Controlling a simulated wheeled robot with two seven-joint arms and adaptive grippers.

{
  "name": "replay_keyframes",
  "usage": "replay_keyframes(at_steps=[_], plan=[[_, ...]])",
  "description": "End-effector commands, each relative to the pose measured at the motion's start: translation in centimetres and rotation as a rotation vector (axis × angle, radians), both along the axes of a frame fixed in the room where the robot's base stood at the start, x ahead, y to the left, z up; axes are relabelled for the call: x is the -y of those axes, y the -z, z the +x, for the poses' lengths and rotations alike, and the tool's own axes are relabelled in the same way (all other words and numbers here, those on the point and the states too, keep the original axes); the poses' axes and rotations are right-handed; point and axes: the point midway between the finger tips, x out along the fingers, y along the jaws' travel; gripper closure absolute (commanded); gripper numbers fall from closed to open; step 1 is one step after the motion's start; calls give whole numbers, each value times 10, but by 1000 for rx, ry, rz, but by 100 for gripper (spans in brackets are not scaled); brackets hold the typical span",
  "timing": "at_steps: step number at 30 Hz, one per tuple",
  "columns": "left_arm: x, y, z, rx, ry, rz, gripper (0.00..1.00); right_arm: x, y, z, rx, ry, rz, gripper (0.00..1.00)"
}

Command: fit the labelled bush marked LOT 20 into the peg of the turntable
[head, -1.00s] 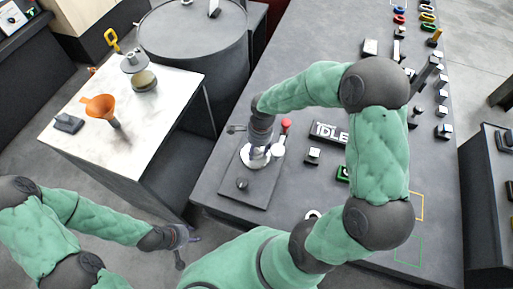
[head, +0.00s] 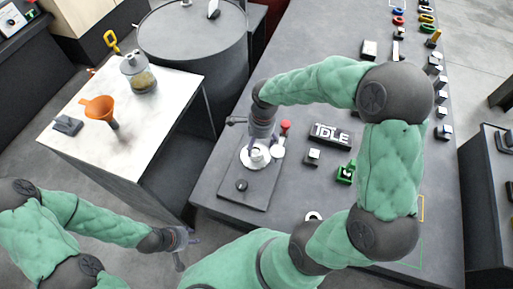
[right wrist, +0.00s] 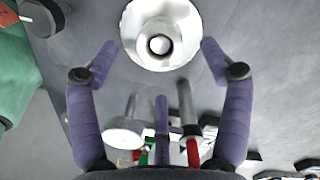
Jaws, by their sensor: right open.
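The turntable (head: 247,162) is a pale round disc on a dark plate on the long grey table. A whitish ring-shaped piece, which looks like the bush (head: 258,158), stands at its middle. In the right wrist view the bush (right wrist: 160,30) appears as a bright ring around a lighter round centre, apparently the peg (right wrist: 159,45). No LOT 20 label is readable. My right gripper (head: 262,140) is above it, and its purple fingers (right wrist: 154,50) are spread either side, apart from it. My left gripper (head: 181,250) is low at the left, away from the tables; its fingers are too small to judge.
A red-topped post (head: 286,126) and a pale round disc stand close beside the turntable. An IDLE sign (head: 331,134) and a green item (head: 346,173) lie to the right. A white ring (head: 313,216) lies nearer me. The white side table (head: 90,140) holds an orange funnel (head: 99,107).

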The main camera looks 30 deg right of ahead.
Motion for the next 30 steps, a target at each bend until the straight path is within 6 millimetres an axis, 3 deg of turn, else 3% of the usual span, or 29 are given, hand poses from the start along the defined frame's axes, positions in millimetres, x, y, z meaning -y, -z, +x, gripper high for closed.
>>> replay_keyframes(at_steps=[6,12,30], plan=[[0,0,0,0,0,0,60,4,-42,0,5,0,0,20],[0,0,0,0,0,0,60,7,-62,-1,2,-1,-1,20],[0,0,0,0,0,0,60,7,-67,-1,0,-1,0,20]])
